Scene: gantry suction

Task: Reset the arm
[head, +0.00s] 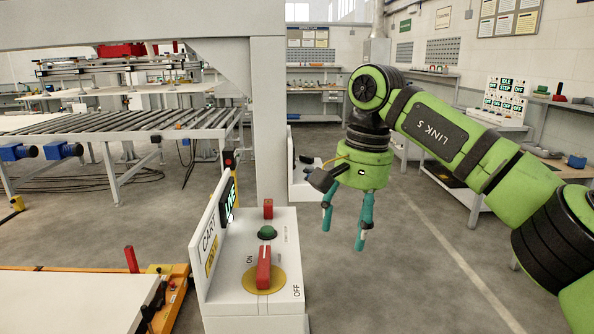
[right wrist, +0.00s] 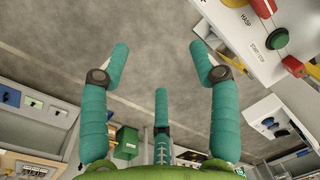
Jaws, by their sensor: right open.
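My right arm (head: 450,135), green with black joints, comes in from the right. Its gripper (head: 344,234) hangs downward in the air, to the right of a white control box and clear of it. The teal fingers are apart with nothing between them. In the right wrist view the gripper (right wrist: 160,58) shows three spread fingers over bare grey floor. My left gripper is out of view.
The white control box (head: 225,285) carries a red handle (head: 264,267), a green button (head: 267,232) and a lit "LIVE" sign (head: 229,203). A grey post (head: 268,120) stands behind it. A roller conveyor (head: 120,124) is at left. Floor (head: 400,290) beneath the gripper is clear.

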